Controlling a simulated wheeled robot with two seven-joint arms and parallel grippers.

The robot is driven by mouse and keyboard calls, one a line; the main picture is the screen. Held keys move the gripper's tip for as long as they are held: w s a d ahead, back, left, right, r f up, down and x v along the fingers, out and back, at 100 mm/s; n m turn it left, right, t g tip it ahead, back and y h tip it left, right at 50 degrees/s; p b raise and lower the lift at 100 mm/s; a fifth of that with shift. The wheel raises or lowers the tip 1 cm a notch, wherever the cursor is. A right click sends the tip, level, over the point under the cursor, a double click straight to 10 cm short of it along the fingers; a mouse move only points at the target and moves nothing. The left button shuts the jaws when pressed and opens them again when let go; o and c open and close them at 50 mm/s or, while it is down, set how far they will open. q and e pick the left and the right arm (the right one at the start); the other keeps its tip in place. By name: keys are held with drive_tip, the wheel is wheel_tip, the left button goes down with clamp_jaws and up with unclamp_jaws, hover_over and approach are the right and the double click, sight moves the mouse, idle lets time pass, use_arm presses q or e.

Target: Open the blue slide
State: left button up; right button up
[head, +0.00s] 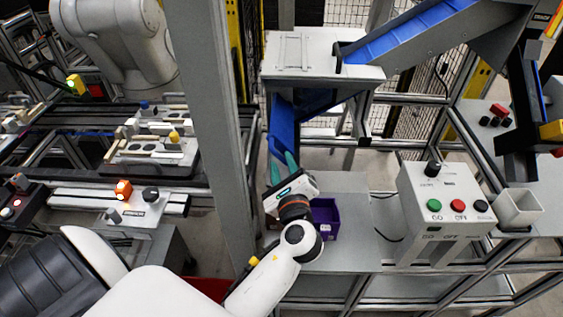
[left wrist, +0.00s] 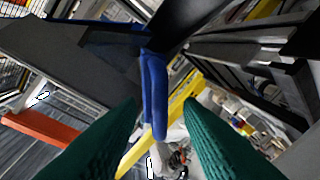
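In the head view a blue slide flap (head: 283,124) hangs steeply below a grey metal box, and a blue sloping chute (head: 400,35) leads into the box from the upper right. My left gripper (head: 282,158), with green fingers, is just below the flap's lower end. In the left wrist view the blue flap (left wrist: 154,95) appears as a narrow strip in the gap between the fingertips (left wrist: 163,102). The fingers are apart, with visible space on both sides of the flap; I cannot tell whether either touches it. My right gripper is not in view.
A purple bin (head: 325,218) stands on the grey shelf beside my left wrist. A control box (head: 445,200) with green and red buttons is to its right. A thick grey post (head: 210,120) rises left of the gripper. The shelf between bin and control box is mostly clear.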

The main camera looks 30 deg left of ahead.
use_arm(q)
drive_tip(key=b+v, duration=0.2)
drive_tip(key=v, duration=0.8)
drive_tip(key=shift+s+d, duration=0.15)
